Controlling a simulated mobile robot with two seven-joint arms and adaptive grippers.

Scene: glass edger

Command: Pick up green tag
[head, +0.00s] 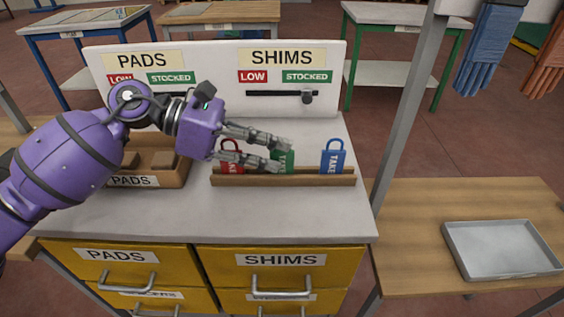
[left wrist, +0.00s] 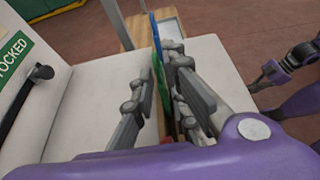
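The green tag (head: 287,160) stands in the middle of a wooden rack (head: 300,181), between a red tag (head: 232,168) and a blue tag (head: 333,156). My left gripper (head: 283,155) is open, with its fingertips at the green tag; one finger hides part of it. In the left wrist view the green tag (left wrist: 162,85) shows edge-on between the spread fingers, closer to the right-hand finger. Whether that finger touches it I cannot tell. My right gripper (left wrist: 268,77) shows small at the right of the left wrist view; its finger state is unclear.
A board with PADS and SHIMS labels and sliders (head: 306,97) stands behind the rack. A wooden PADS box (head: 150,181) is to the left. A grey post (head: 408,100) rises at the right. A grey tray (head: 503,250) lies on the right table.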

